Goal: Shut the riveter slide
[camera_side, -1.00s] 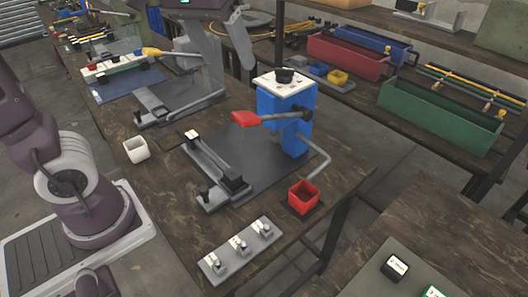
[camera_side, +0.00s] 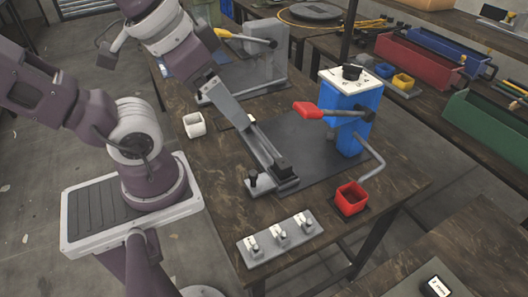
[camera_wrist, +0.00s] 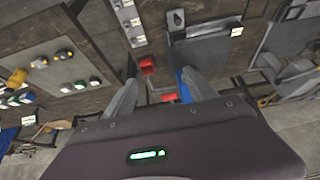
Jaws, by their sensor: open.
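The riveter (camera_side: 352,115) is a blue press with a white top and a red handle (camera_side: 307,109), standing on a dark mat (camera_side: 310,150). Its grey slide (camera_side: 262,147) is a long rail beside the press, with a dark block (camera_side: 283,169) and a black knob (camera_side: 253,176) at its near end. My gripper (camera_side: 238,118) overlaps the slide's far end in the side view; contact cannot be told. In the wrist view my gripper (camera_wrist: 160,77) is open with nothing between its fingers. The slide (camera_wrist: 205,27) lies beyond them, and one finger partly hides the blue press (camera_wrist: 184,85).
A red bin (camera_side: 351,198) and a strip of toggle clamps (camera_side: 280,236) stand near the table's front edge. Another press with a yellow handle (camera_side: 228,35) stands behind.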

